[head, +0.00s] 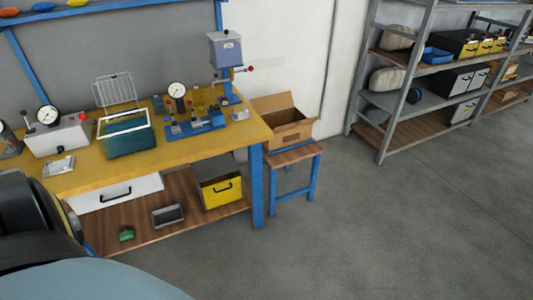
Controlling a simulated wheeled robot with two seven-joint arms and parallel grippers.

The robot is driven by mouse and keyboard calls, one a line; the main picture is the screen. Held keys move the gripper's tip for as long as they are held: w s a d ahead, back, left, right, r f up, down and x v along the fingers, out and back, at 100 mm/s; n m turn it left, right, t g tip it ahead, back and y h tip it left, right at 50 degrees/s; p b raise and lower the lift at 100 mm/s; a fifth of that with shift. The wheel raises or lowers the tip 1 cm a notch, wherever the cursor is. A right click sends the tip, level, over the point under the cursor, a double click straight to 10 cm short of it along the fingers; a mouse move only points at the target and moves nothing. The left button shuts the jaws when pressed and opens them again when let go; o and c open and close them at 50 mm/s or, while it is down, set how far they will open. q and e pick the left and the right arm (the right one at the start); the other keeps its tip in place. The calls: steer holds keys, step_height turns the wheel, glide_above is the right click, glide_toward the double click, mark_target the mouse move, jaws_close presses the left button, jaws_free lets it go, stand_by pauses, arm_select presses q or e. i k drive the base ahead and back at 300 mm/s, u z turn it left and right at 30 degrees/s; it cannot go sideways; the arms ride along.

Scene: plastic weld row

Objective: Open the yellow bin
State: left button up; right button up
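A yellow bin (221,193) stands on the wooden lower shelf of the workbench, near its right end. It has a dark grey body and a yellow front with a black handle. The front looks flush with the body; I cannot tell how its top stands under the bench. More yellow-fronted bins (490,46) stand on the rack at the upper right. Neither of my grippers is in view. Part of my own body fills the lower left corner.
The workbench (179,150) carries gauges, a teal container (126,136) and a blue fixture (195,125). A grey tray (168,216) and a green item (127,235) lie left of the bin. A blue-legged stool (294,153) holds an open carton (283,121). Floor in front is clear.

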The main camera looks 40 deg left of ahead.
mark_target(220, 187)
steer(key=u, duration=0.25)
steer(key=i, duration=1.7)
steer(key=u, duration=1.85)
steer(key=i, duration=0.8)
steer(key=u, duration=0.65)
